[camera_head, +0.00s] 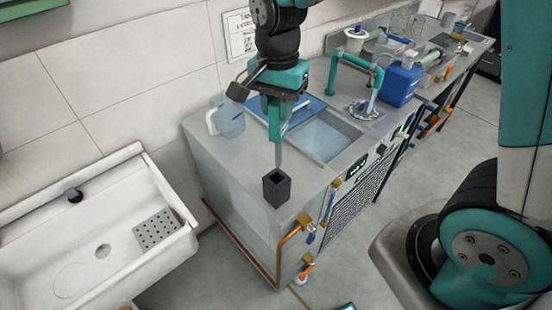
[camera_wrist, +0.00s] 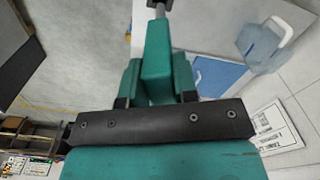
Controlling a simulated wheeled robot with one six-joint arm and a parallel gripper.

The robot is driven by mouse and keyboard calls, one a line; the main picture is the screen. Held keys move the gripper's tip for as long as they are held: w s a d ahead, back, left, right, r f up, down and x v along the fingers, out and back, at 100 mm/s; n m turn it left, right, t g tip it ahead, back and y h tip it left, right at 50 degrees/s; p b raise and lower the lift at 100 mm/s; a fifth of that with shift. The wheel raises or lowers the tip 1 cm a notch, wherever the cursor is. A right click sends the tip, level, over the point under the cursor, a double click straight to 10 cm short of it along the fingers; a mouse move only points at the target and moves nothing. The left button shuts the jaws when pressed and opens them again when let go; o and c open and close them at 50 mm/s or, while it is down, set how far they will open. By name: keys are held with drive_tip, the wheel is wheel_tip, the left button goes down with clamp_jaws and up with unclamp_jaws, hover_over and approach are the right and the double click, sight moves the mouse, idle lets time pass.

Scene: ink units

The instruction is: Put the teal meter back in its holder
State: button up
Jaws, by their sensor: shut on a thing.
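The teal meter (camera_head: 276,120) hangs upright from my gripper (camera_head: 279,92), with its thin grey probe pointing down. In the wrist view the meter (camera_wrist: 157,58) sits between the two teal fingers of my gripper (camera_wrist: 157,82), which is shut on it. The holder (camera_head: 276,188) is a dark, square, open-topped cup near the front left corner of the steel counter. The probe's lower end appears at the holder's opening in the head view; I cannot tell whether it is inside or just above.
A clear jug (camera_head: 229,121) stands left of my gripper, beside a blue board (camera_head: 303,108). A sink basin (camera_head: 325,138) is to the right, with a teal tap (camera_head: 357,63) and a blue bottle (camera_head: 401,82) behind. The counter around the holder is clear. A white sink (camera_head: 60,222) is at left.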

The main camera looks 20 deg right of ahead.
sight(277, 156)
wheel_tip(277, 156, down, 14)
drive_tip(key=shift+a+r+p, duration=0.1)
drive_tip(key=shift+r+p, duration=0.1)
drive_tip(key=shift+p, duration=0.85)
drive_tip(key=o, duration=1)
drive_tip(key=shift+f, duration=0.1)
drive_tip(key=shift+c, duration=0.2)
wheel_tip(277, 156, up, 12)
drive_tip(key=b, duration=0.3)
drive_tip(key=s+a+r+n+y, duration=0.2)
drive_tip(key=s+r+n, duration=0.3)
drive_tip(key=s+n, duration=0.3)
drive_tip(key=s+a+r+n+y, duration=0.2)
drive_tip(key=s+r+n, duration=0.2)
drive_tip(key=s+n, duration=0.5)
drive_tip(key=shift+s+a+r, duration=0.15)
drive_tip(key=shift+s+r, duration=0.2)
drive_tip(key=shift+s, duration=0.35)
